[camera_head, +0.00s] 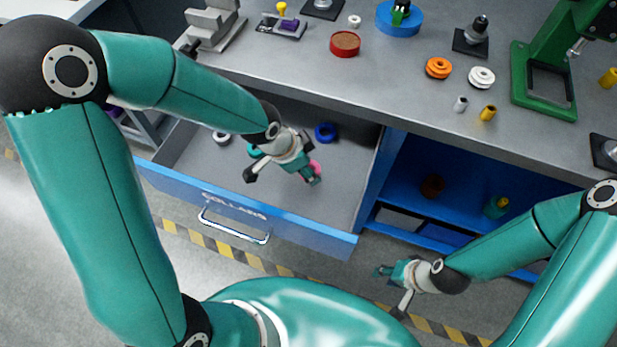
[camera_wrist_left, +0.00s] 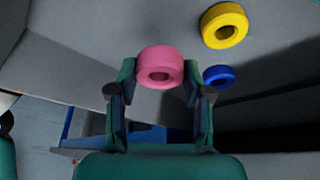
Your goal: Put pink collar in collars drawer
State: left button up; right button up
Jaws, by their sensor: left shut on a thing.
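The pink collar (camera_wrist_left: 159,68) is a short ring with a hole, held between the two fingers of my left gripper (camera_wrist_left: 159,88) in the left wrist view. In the head view, my left gripper (camera_head: 308,172) is over the open collars drawer (camera_head: 345,195), and only a bit of the pink collar (camera_head: 316,165) shows beside the fingers. The drawer has a blue front labelled COLLARS and a grey inside. Whether the collar touches the drawer floor, I cannot tell. My right gripper (camera_head: 388,285) is at the lower right, in front of the blue shelf; its finger gap is unclear.
A blue collar (camera_head: 325,132), a white collar (camera_head: 221,138) and a teal collar (camera_head: 254,151) lie in the drawer. A yellow collar (camera_wrist_left: 224,25) shows in the left wrist view. The grey bench (camera_head: 400,105) above holds several parts. The drawer's right side is clear.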

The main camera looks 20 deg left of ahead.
aim_at(307, 184)
pick_arm(q)
notch_tip(307, 184, down, 5)
jog(key=shift+f+b, duration=0.1)
jog(key=shift+b, duration=1.1)
jog(key=o, duration=0.9)
